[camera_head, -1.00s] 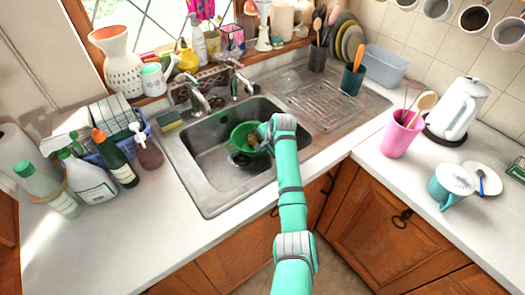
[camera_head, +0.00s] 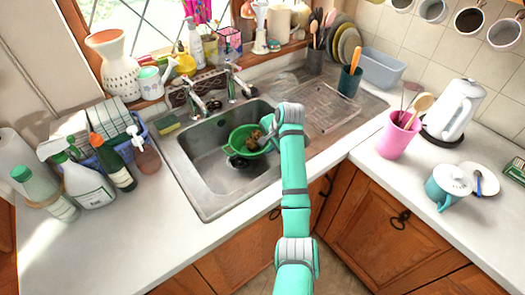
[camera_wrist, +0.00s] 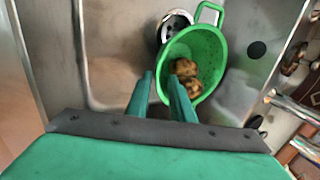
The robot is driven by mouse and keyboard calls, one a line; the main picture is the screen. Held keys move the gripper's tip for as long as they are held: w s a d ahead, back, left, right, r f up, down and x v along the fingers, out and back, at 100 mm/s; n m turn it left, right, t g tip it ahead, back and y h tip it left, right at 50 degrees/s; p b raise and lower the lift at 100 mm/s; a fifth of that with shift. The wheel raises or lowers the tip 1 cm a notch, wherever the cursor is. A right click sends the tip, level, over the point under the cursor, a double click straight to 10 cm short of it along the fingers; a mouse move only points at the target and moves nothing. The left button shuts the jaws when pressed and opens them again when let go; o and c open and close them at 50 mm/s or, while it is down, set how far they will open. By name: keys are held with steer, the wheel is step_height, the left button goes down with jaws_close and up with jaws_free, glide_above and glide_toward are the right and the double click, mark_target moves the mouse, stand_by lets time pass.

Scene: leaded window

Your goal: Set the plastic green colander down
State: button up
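The green colander (camera_head: 242,143) is in the sink basin, with brown, potato-like items (camera_head: 254,138) inside. The wrist view shows the colander (camera_wrist: 212,50) with its loop handle at the top and the brown items (camera_wrist: 187,83) in the bowl. My gripper (camera_head: 268,137) is at the colander's right side in the head view. In the wrist view my gripper's two fingers (camera_wrist: 160,76) are apart, on either side of the near rim, with a gap between them. My arm hides part of the right side. I cannot tell whether the base fully touches the sink floor.
The metal sink (camera_head: 205,165) has raised walls around the colander. The tap (camera_head: 238,82) stands behind it, and a ribbed drainer (camera_head: 325,105) lies to the right. A pink utensil pot (camera_head: 398,135) is on the right counter. The front-left counter is clear.

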steer(key=shift+v, duration=1.8)
